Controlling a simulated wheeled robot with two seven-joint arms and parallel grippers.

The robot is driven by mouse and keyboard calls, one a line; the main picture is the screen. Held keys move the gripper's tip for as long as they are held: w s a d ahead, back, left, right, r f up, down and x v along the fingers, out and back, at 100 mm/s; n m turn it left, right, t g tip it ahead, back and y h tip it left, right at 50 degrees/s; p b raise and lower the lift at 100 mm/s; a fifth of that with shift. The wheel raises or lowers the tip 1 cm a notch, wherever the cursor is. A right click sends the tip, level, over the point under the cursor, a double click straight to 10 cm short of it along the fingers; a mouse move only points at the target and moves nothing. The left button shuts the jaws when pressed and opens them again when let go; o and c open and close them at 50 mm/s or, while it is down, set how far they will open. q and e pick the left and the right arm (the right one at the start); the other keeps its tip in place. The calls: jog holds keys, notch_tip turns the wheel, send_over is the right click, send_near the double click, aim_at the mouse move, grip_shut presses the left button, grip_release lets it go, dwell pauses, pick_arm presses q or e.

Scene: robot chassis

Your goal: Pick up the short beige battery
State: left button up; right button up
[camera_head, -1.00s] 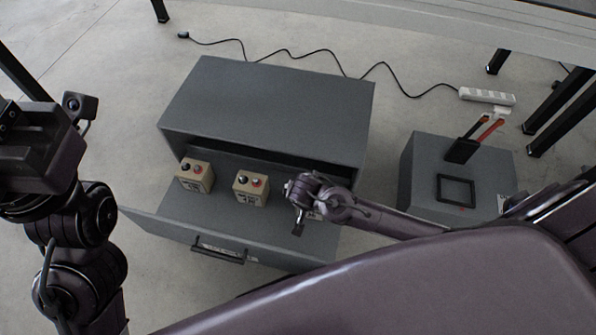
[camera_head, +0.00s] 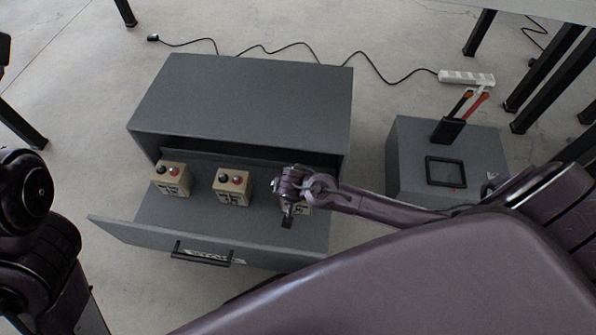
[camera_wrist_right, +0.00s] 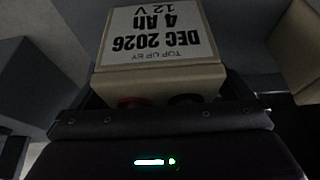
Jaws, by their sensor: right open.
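Three beige batteries stand in the open grey drawer (camera_head: 170,236): a left one (camera_head: 171,179), a middle one (camera_head: 232,188), and a right one (camera_head: 300,209) mostly hidden by my right gripper (camera_head: 288,220). The left and middle ones show a black and a red terminal on top. In the right wrist view, the right battery (camera_wrist_right: 160,40) is close, its label reading "DEC 2026, 4 Ah, 12 V". Its terminals sit at the dark gripper edge. My right gripper is open over this battery; contact is hard to tell. My left gripper is out of view.
The grey cabinet body (camera_head: 245,95) stands behind the drawer. A grey box (camera_head: 400,150) at the right carries a black square frame (camera_head: 446,172) and a black holder with red-handled tools (camera_head: 450,130). A white power strip (camera_head: 467,78) and cable lie on the floor behind.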

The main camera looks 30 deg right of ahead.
jog(key=shift+c, duration=0.4)
jog(key=c, duration=1.7)
jog(key=shift+w+r, duration=0.1)
jog(key=shift+r, duration=0.05)
jog(key=shift+c, duration=0.8)
jog(key=shift+r, duration=0.1)
